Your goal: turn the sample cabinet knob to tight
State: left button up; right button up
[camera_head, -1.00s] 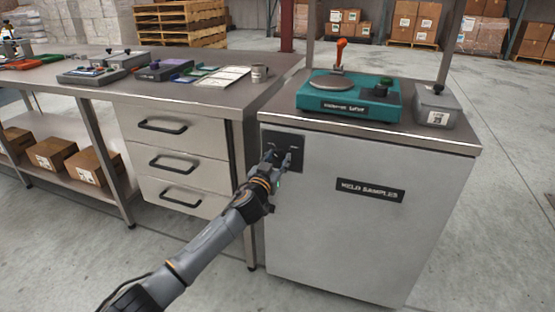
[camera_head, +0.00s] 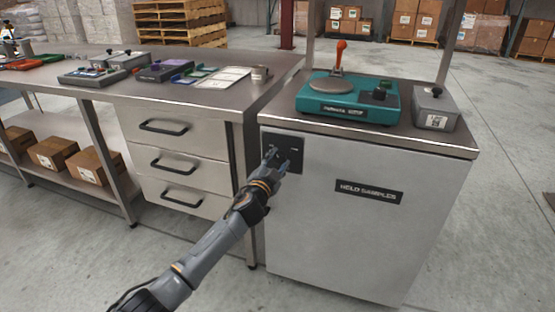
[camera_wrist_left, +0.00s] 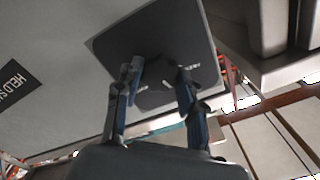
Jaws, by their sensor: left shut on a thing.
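The sample cabinet (camera_head: 365,235) is a light grey box with a "HELD SAMPLES" label. A dark square plate (camera_head: 297,142) sits at the upper left of its front. My left gripper (camera_head: 275,161) is at this plate. In the left wrist view the dark knob (camera_wrist_left: 160,72) stands on the plate (camera_wrist_left: 205,45), between the two fingers of my left gripper (camera_wrist_left: 158,90), which is shut on it. The fingers hide part of the knob, and the plate's markings are too small to read. My right gripper is not in view.
A teal device (camera_head: 345,103) with an orange-red lever and a grey box (camera_head: 435,112) stand on the cabinet top. A bench with drawers (camera_head: 165,160) stands close on the left. The floor (camera_head: 510,220) to the right is clear.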

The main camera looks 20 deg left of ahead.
pick_arm(q)
jog(key=m+p, duration=0.1)
jog(key=m, duration=0.3)
jog(key=shift+m, duration=0.3)
jog(key=m, duration=0.3)
jog(key=shift+m, duration=0.4)
jog(key=m+p, duration=0.1)
jog(key=m, duration=0.4)
jog(key=shift+m+p, duration=0.45)
jog(key=shift+m, duration=0.85)
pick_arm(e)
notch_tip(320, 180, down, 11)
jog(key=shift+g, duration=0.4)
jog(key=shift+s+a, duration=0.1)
pick_arm(q)
jog(key=shift+f, duration=0.1)
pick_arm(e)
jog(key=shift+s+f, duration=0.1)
